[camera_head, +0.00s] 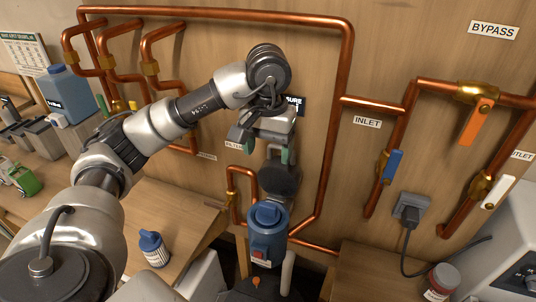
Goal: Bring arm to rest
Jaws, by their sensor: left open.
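My left arm comes in from the lower left and reaches up to the middle of the view. My left gripper (266,150) is open and points down, with a green pad showing on each finger. It hangs in front of the copper pipes, above a dark round part. I see nothing held between its fingers. A blue pump or filter unit (267,222) with a red switch stands below it, apart from the fingers. My right gripper is not in the view.
Copper pipes (340,130) run along the wooden wall. Valves with a blue handle (393,166), an orange handle (475,122) and a white handle (497,192) are at right. A blue-capped bottle (154,249) stands on the wooden bench. A red-lidded jar (441,281) is at lower right.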

